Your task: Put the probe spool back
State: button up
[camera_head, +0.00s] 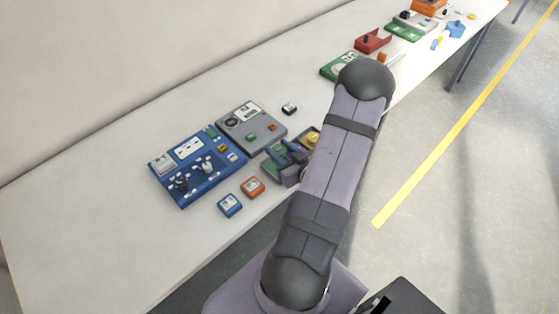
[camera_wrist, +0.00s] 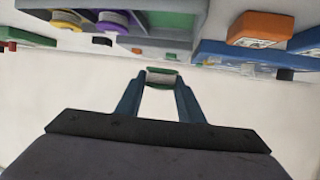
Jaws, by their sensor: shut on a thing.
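My gripper (camera_wrist: 157,84) is shut on a small spool (camera_wrist: 162,72) with green rims and a pale middle, in the wrist view. The spool sits between the two fingertips, with pale table behind it. A grey rack (camera_wrist: 140,42) is at the top of that view, just beyond the spool. It holds a yellow spool (camera_wrist: 66,18) and a purple spool (camera_wrist: 113,20); a green-coloured slot (camera_wrist: 170,19) beside them shows no spool. In the head view my gripper (camera_head: 282,152) is low by the rack, and my arm partly hides the rack. Which spool is the probe spool I cannot tell.
A blue tray (camera_head: 178,192) with several parts and a grey panel (camera_head: 239,139) lie left of the gripper. An orange block (camera_head: 252,187) and a blue block (camera_head: 230,205) lie near the front edge. A small dark block (camera_head: 289,109) stands behind. The left table is clear.

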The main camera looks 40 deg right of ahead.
jog(key=shift+f, duration=1.05)
jog(key=shift+f, duration=0.1)
jog(key=shift+f+p, duration=0.4)
jog(key=shift+f, duration=1.35)
jog(key=shift+f, duration=0.1)
jog(key=shift+f+b, duration=0.4)
jog(key=shift+b, duration=0.05)
jog(key=shift+f, duration=0.15)
